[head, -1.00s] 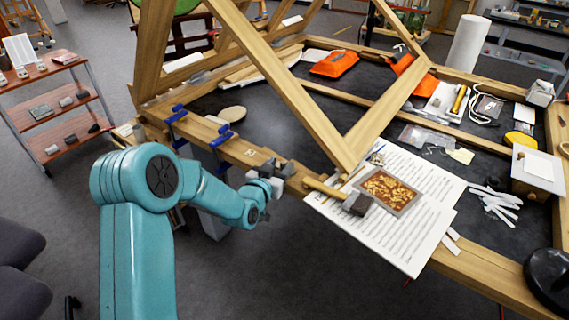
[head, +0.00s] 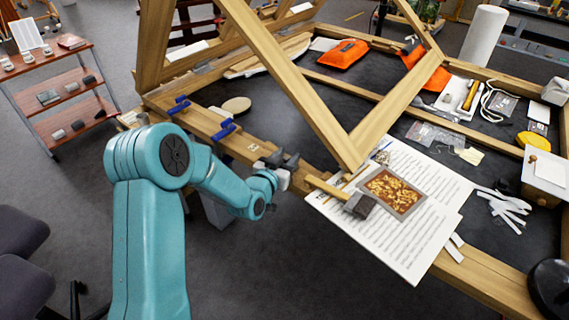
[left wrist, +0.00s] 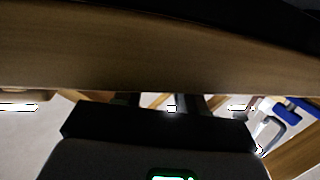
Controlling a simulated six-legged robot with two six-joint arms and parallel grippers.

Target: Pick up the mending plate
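I cannot make out the mending plate for certain. A small pale patch (head: 254,148) lies on the front wooden rail, just left of my left gripper, too small to identify. My left gripper (head: 282,160) is at that rail, left of the hammer (head: 359,204). Its dark fingers look apart, with nothing seen between them. In the left wrist view, a wooden beam (left wrist: 150,50) fills the upper part, and the dark gripper body hides much of what lies below it. My right gripper is not in view.
A framed gilt piece (head: 392,190) and the hammer lie on printed sheets (head: 400,240) to the right. Blue clamps (head: 222,132) stand on the rail to the left. The dark tabletop (head: 285,125) is partly clear.

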